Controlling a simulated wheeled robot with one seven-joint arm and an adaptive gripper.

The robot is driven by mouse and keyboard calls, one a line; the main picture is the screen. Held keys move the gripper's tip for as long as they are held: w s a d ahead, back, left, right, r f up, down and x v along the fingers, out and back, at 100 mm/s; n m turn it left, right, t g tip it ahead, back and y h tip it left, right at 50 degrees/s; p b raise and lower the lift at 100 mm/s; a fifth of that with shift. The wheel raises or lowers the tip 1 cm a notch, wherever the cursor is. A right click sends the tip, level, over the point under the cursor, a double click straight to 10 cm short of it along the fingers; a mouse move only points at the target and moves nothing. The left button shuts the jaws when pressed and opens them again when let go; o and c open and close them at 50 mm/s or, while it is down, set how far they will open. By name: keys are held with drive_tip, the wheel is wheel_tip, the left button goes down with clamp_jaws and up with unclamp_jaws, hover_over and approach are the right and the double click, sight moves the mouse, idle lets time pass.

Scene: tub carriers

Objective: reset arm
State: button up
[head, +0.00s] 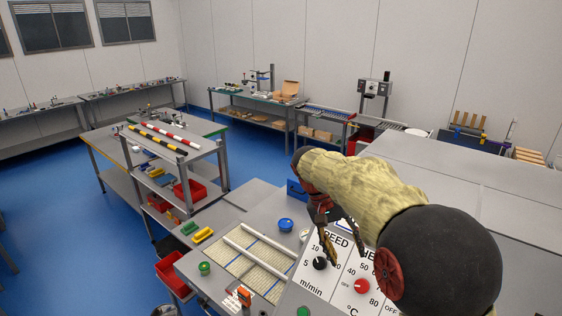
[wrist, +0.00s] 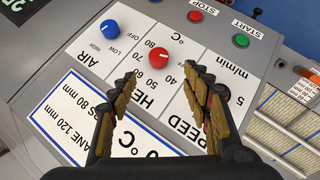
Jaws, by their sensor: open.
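My gripper (head: 342,250) hangs over the sloped control panel in the head view, with my arm reaching in from the right. In the wrist view its two fingers (wrist: 160,78) are spread apart with nothing between them. The panel (wrist: 90,65) lies beyond the fingertips. It carries a blue air knob (wrist: 110,28), a red heat knob (wrist: 158,57) and a black speed knob (wrist: 220,90) partly hidden by the right finger. The head view shows the black knob (head: 320,263) and red knob (head: 362,286) close to the fingers. I cannot tell whether a finger touches the panel.
A red stop button (wrist: 195,16) and a green start button (wrist: 241,40) sit along the panel's edge. A gridded bed with white rails (head: 246,254) lies left of the panel. A blue knob (head: 286,225) stands behind it. Open blue floor (head: 60,215) lies further left.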

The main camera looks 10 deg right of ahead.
drive_tip(key=s+a+f+n+t+y+b, duration=0.2)
drive_tip(key=s+a+f+t+b, duration=0.1)
drive_tip(key=s+f+b, duration=0.9)
drive_tip(key=s+a+f+n+t+y+b, duration=0.1)
drive_tip(key=s+f+t+b, duration=0.4)
drive_tip(key=s+f+b, duration=0.7)
drive_tip(key=s+a+y+b, duration=0.1)
drive_tip(key=b, duration=0.2)
drive_tip(key=shift+s+a+n, duration=0.15)
drive_tip(key=shift+a+n, duration=0.25)
drive_tip(key=shift+r, duration=0.1)
